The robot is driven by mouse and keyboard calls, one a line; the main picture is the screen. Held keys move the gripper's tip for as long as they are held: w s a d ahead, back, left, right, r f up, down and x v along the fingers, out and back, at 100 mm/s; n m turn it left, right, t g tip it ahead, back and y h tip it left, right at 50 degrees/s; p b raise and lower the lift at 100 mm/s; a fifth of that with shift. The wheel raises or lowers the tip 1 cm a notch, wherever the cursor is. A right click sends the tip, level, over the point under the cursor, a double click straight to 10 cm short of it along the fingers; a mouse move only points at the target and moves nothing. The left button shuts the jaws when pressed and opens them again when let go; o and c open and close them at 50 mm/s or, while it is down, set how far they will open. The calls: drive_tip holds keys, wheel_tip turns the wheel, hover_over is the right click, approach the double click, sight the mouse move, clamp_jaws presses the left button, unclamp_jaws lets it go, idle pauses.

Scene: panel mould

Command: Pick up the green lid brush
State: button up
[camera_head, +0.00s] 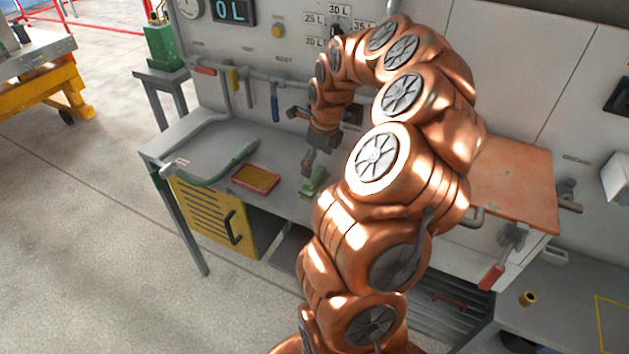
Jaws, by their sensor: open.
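The green lid brush (313,183) appears to be the small green item lying on the grey workbench, just right of a red-rimmed pad. My gripper (309,164) hangs from my copper-coloured arm just above the green item, pointing down. It is open, and nothing shows between its fingers. The far finger is hard to make out, and I cannot tell whether the fingertips touch the item. My arm hides part of the bench to the right.
A green hose (232,164) curves across the bench's left part. Hand tools hang on the rail (262,78) behind. An orange board (515,185) is at the right. Bare benchtop (200,140) lies at the left.

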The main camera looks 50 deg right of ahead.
sight(315, 173)
drive_tip(key=f+p, duration=0.1)
drive_tip(key=f, duration=0.2)
drive_tip(key=shift+w+a+f+p, duration=0.15)
drive_tip(key=shift+a+p, duration=0.05)
drive_tip(key=shift+p, duration=0.2)
drive_tip(key=shift+w+f, duration=0.2)
drive_tip(key=shift+f, duration=0.6)
drive_tip(key=shift+c, duration=0.4)
drive_tip(key=c, duration=0.8)
drive_tip(key=shift+o, duration=0.2)
wheel_tip(315, 173, up, 28)
drive_tip(key=b, duration=0.6)
drive_tip(key=shift+b, duration=0.4)
